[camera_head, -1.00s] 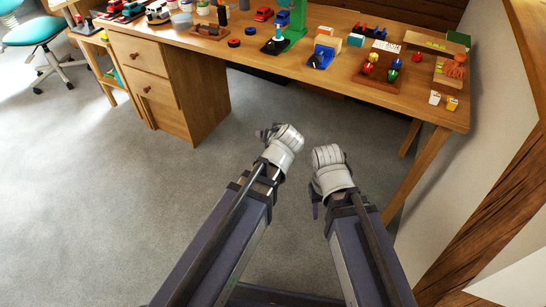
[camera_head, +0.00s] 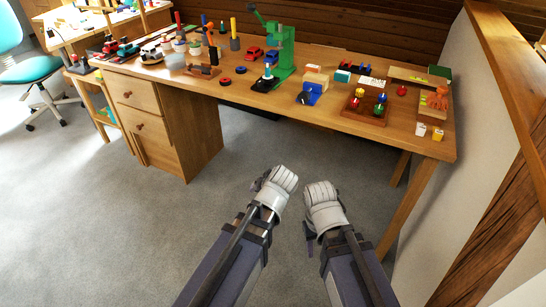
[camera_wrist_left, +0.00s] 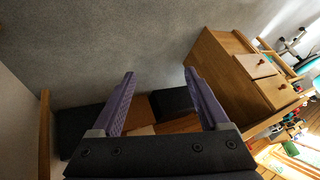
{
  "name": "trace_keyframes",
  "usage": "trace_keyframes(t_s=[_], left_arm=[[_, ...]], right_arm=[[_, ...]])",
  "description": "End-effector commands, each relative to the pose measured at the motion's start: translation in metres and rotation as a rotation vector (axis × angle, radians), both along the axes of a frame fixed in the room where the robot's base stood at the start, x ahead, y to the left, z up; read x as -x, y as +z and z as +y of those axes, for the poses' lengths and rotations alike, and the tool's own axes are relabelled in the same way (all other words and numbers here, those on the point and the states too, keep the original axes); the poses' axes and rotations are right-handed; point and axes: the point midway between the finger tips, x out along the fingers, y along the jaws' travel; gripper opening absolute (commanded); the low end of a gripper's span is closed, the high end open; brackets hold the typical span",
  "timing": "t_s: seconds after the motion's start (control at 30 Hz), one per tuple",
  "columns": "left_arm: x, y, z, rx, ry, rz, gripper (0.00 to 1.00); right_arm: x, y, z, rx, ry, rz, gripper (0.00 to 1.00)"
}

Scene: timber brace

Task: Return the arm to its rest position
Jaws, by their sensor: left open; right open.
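In the head view both my arms reach forward from the bottom edge, low over the grey floor and in front of the desk. My left gripper (camera_head: 262,182) is near the picture's middle; its fingers are mostly hidden behind the white wrist housing. In the left wrist view its two purple fingers (camera_wrist_left: 158,103) stand wide apart with nothing between them. My right gripper (camera_head: 309,228) is just to the right, beside the left one and apart from it. Its fingers show only as a dark sliver beside the white housing, and I see nothing held there.
The wooden desk (camera_head: 310,112) stands ahead, with toys, a green press (camera_head: 282,48) and a peg tray (camera_head: 357,113) on top. Its drawer unit (camera_head: 143,123) is at left. A teal chair (camera_head: 28,72) stands far left. A white wall (camera_head: 468,130) closes the right. Open carpet (camera_head: 80,220) lies left.

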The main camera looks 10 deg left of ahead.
Motion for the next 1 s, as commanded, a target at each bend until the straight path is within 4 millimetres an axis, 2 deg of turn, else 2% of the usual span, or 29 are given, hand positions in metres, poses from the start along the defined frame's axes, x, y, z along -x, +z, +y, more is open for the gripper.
trace_keyframes(t_s=[0.17, 0.27, 0.43, 0.6, 0.67, 0.87, 1.0], left_arm=[[0.005, -0.002, -0.001, 0.002, -0.004, 0.020, 0.78], [0.027, -0.013, -0.009, 0.014, -0.031, 0.116, 0.78], [0.090, -0.033, -0.033, 0.061, -0.134, 0.380, 0.78], [0.152, -0.040, -0.057, 0.123, -0.278, 0.629, 0.78], [0.150, -0.018, -0.057, 0.123, -0.278, 0.629, 0.78], [0.149, 0.023, -0.056, 0.123, -0.275, 0.624, 0.78], [0.148, 0.061, -0.057, 0.124, -0.274, 0.623, 0.78]], right_arm=[[0.000, 0.000, 0.000, 0.000, 0.000, 0.000, 0.50], [0.000, 0.000, 0.000, 0.000, 0.000, 0.000, 0.50], [0.000, 0.000, 0.000, 0.000, 0.000, 0.000, 0.50], [0.000, 0.000, 0.000, 0.000, 0.000, 0.000, 0.50], [0.000, 0.022, 0.000, 0.000, 0.000, 0.000, 0.50], [0.000, 0.063, 0.000, -0.002, -0.001, 0.001, 0.50], [0.000, 0.101, 0.001, -0.002, -0.001, 0.001, 0.50]])
